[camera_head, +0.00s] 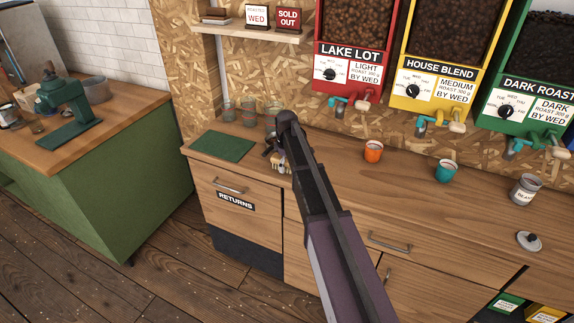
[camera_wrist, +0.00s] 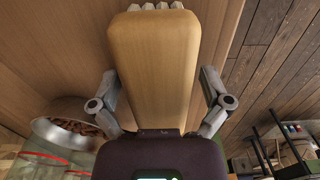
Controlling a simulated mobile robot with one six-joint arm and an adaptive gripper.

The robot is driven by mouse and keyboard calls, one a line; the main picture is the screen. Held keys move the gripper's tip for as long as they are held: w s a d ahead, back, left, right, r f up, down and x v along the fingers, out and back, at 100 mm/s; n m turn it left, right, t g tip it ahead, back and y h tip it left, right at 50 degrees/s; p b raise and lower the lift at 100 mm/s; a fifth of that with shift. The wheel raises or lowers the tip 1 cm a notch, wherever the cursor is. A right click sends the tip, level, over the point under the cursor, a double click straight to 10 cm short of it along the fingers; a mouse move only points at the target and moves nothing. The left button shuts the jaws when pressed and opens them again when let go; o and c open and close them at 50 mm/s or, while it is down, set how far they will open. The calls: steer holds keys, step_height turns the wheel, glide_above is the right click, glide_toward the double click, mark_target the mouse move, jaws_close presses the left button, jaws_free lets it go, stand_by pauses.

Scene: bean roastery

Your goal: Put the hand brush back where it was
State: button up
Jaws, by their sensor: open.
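The hand brush (camera_wrist: 155,70) has a pale wooden body with white bristles at its far end. In the wrist view it fills the middle, between the two fingers of my gripper (camera_wrist: 160,95). The fingers are spread, one on each side of the brush, and I cannot tell whether either touches it. In the head view my gripper (camera_head: 275,157) is low at the counter's front edge, right of the green mat (camera_head: 222,146). A small pale part of the brush (camera_head: 281,168) shows there; my arm and gripper hide the rest.
Several clear glasses (camera_head: 249,117) stand behind my gripper. An orange cup (camera_head: 373,151), a teal cup (camera_head: 446,171) and a labelled jar (camera_head: 525,189) stand to the right on the counter (camera_head: 405,185).

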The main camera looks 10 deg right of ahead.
steer(key=shift+r, duration=0.2)
step_height(320, 180, up, 12)
steer(key=p, duration=1.2)
steer(key=shift+s, duration=0.1)
stand_by(0.6)
steer(key=s+m, duration=1)
steer(key=s, duration=1.9)
steer(key=shift+m, duration=0.4)
